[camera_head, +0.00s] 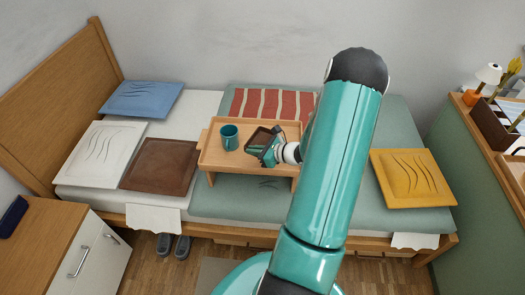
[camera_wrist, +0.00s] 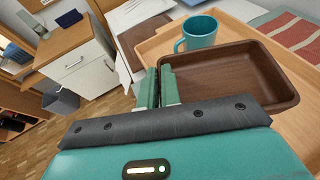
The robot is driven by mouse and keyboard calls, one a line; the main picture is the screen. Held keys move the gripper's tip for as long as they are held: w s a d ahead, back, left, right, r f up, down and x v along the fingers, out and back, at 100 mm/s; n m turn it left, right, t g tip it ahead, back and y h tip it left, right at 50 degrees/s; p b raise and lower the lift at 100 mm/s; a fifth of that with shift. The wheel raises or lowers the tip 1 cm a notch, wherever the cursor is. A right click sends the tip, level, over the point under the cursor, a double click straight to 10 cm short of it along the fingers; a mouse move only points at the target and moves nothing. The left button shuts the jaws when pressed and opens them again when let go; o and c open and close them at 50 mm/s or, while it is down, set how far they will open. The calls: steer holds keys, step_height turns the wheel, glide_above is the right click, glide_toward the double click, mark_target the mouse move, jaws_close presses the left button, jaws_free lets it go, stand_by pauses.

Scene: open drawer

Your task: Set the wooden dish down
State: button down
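The wooden dish (camera_wrist: 228,75) is dark brown, rectangular and shallow, with rounded corners. In the head view the dish (camera_head: 261,137) is over the right part of the light wooden bed tray (camera_head: 222,160), partly hidden by my gripper (camera_head: 268,152). In the wrist view my gripper (camera_wrist: 159,88) has its two green fingers close together astride the dish's left wall, one inside and one outside, shut on it. The dish looks empty. I cannot tell whether its underside touches the tray.
A teal mug (camera_head: 229,137) stands on the tray left of the dish; it also shows in the wrist view (camera_wrist: 199,32). The tray stands on the bed among a brown cushion (camera_head: 160,166), a yellow cushion (camera_head: 413,178) and a red striped cloth (camera_head: 270,104).

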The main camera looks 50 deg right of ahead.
steer(key=d, duration=0.1)
steer(key=d+f, duration=0.1)
steer(key=w+d+f, duration=0.1)
steer(key=d, duration=0.1)
steer(key=shift+w, duration=0.1)
steer(key=d+f, duration=0.1)
steer(key=f, duration=0.1)
steer(key=w+d+f, duration=0.1)
steer(key=d+f, duration=0.2)
steer(key=d, duration=0.1)
steer(key=shift+w+f, duration=0.35)
steer(key=shift+f, duration=0.05)
steer(key=shift+d+f, duration=0.1)
steer(key=shift+f, duration=1.55)
steer(key=shift+f, duration=0.1)
steer(key=c, duration=1.6)
jaws_free()
